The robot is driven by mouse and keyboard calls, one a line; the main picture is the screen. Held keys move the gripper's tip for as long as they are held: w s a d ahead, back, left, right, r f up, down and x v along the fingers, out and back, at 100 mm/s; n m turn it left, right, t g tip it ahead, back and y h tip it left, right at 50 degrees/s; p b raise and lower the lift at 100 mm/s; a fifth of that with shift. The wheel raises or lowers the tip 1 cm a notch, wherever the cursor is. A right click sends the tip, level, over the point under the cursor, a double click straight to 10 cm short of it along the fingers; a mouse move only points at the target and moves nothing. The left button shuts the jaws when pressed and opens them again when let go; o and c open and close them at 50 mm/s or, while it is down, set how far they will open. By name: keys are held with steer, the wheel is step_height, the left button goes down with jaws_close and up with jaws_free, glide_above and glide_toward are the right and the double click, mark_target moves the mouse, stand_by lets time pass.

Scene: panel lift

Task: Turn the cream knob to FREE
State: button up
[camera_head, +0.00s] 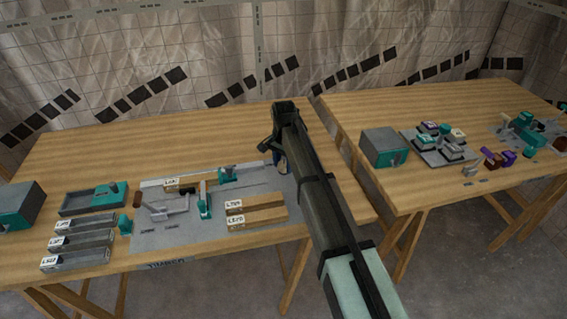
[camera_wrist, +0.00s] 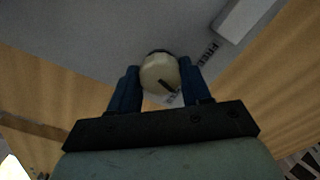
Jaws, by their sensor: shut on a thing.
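In the wrist view the round cream knob (camera_wrist: 158,72) sits between the two blue fingers of my gripper (camera_wrist: 158,85), which is shut on it. A dark mark on the knob's face points to the lower right. The printed word FREE (camera_wrist: 208,54) is on the grey panel (camera_wrist: 110,35), right of the knob. Another label (camera_wrist: 173,98) lies just below the knob, partly covered and too blurred to read. In the head view my gripper (camera_head: 281,160) is at the right end of the grey panel (camera_head: 150,238), and the knob is hidden there.
A pale block (camera_wrist: 245,15) shows near FREE in the wrist view. Labelled wooden bars (camera_head: 257,217) and a teal clamp (camera_head: 227,174) lie on the panel left of my gripper. Grey bars (camera_head: 80,242) and a tray (camera_head: 92,200) stand farther left. A second table (camera_head: 410,90) is at right.

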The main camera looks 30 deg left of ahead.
mark_target(284, 164)
steer(key=n, duration=0.6)
steer(key=shift+n, duration=0.3)
steer(key=n, duration=0.5)
steer(key=shift+d+n, duration=0.1)
steer(key=shift+n, duration=0.2)
steer(key=o, duration=1.1)
steer(key=shift+c, duration=0.2)
steer(key=shift+r, duration=0.15)
step_height(284, 164, up, 14)
steer(key=shift+f, duration=0.2)
